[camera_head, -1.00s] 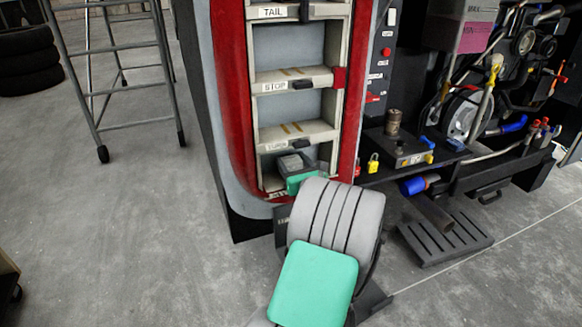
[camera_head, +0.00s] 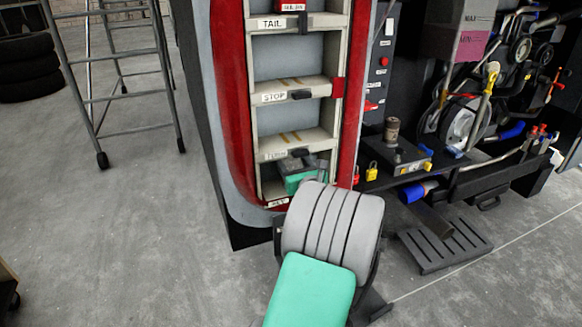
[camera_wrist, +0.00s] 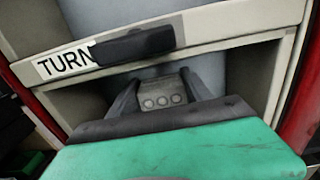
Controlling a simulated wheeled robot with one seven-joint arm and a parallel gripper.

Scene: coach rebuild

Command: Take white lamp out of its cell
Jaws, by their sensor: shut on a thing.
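The lamp rack (camera_head: 341,60) is a pale upright frame of stacked cells in a red surround. My gripper (camera_head: 300,163) reaches into the lowest cell, under the shelf edge labelled TURN (camera_head: 272,156). In the wrist view my gripper (camera_wrist: 162,92) has its two dark fingers on either side of a small grey piece with three round marks (camera_wrist: 162,101), apparently the white lamp, and is shut on it. My green wrist cover hides the cell floor in the wrist view. The label below this cell is partly hidden in the head view.
The TURN shelf's dark tab (camera_wrist: 133,45) hangs close above my gripper. Cell side walls stand close on both sides. A bench (camera_head: 400,160) with padlocks and tools is to the right; a ladder frame (camera_head: 120,75) stands left.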

